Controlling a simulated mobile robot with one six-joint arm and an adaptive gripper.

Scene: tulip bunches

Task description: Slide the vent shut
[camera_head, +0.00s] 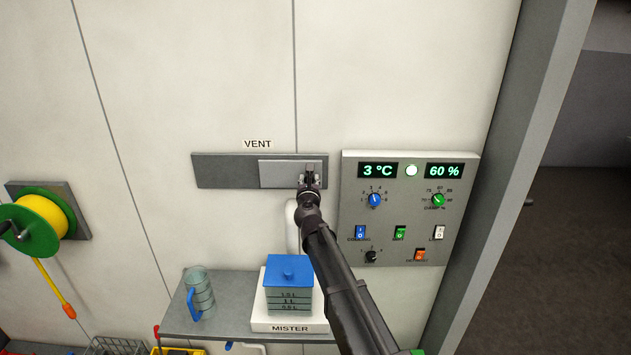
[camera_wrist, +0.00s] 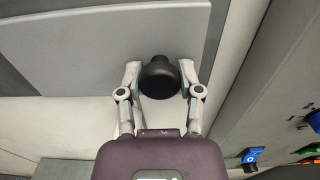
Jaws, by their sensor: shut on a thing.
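The vent is a dark grey horizontal strip (camera_head: 225,171) on the wall under a VENT label (camera_head: 257,144). Its lighter grey sliding plate (camera_head: 280,174) sits at the right part of the strip, and the strip's left part is uncovered. In the wrist view the plate (camera_wrist: 100,45) fills the upper left. A round black knob (camera_wrist: 159,78) stands out from the plate near its right end. My gripper (camera_head: 310,176) is at the plate's right end. In the wrist view my gripper (camera_wrist: 160,80) has one finger on each side of the knob, shut on it.
A control panel (camera_head: 408,252) with dials, switches and displays reading 3 °C and 60 % is right of the vent. Below, a shelf (camera_head: 222,321) holds a clear jug (camera_head: 200,291) and a blue-lidded tank (camera_head: 288,285) on the MISTER base. A yellow-green reel (camera_head: 42,222) hangs left.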

